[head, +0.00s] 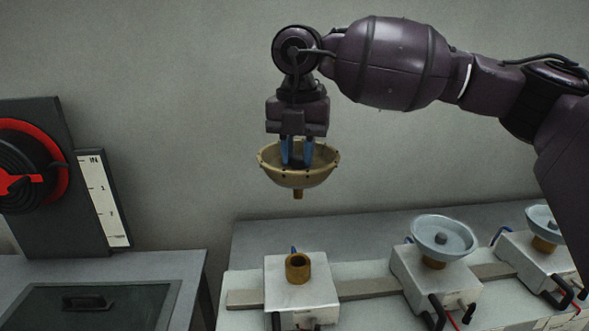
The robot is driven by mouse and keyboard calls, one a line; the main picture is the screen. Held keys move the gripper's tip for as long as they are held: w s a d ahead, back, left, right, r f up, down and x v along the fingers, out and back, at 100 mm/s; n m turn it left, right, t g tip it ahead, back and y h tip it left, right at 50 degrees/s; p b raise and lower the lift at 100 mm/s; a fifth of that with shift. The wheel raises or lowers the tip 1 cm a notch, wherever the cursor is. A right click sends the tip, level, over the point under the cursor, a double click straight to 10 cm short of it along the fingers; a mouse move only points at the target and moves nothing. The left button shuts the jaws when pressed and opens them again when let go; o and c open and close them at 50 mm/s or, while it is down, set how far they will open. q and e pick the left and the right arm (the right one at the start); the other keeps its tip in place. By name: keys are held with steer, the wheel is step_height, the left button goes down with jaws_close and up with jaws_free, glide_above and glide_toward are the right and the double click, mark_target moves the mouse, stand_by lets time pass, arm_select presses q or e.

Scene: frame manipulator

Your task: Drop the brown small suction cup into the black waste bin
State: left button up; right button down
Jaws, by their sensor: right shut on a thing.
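My right gripper (297,155) points straight down, with its blue fingers inside the brown suction cup (322,174). It is shut on the cup and holds it in the air, bowl side up, with a short brass stem below. The cup hangs above a white block with an empty brass socket (298,268), clear of it. What exactly the fingertips grip inside the bowl is hidden. My left gripper is not in view. No black waste bin can be made out.
Two grey-blue suction cups stand on white blocks at the right: one here (443,237), another partly cut off (541,220). At left are a dark panel with a red ring (62,165), a white scale strip (103,200) and a dark handled lid (120,306).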

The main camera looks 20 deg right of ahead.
mark_target(298, 158)
steer(key=shift+r, duration=2.5)
steer(key=shift+s, duration=0.1)
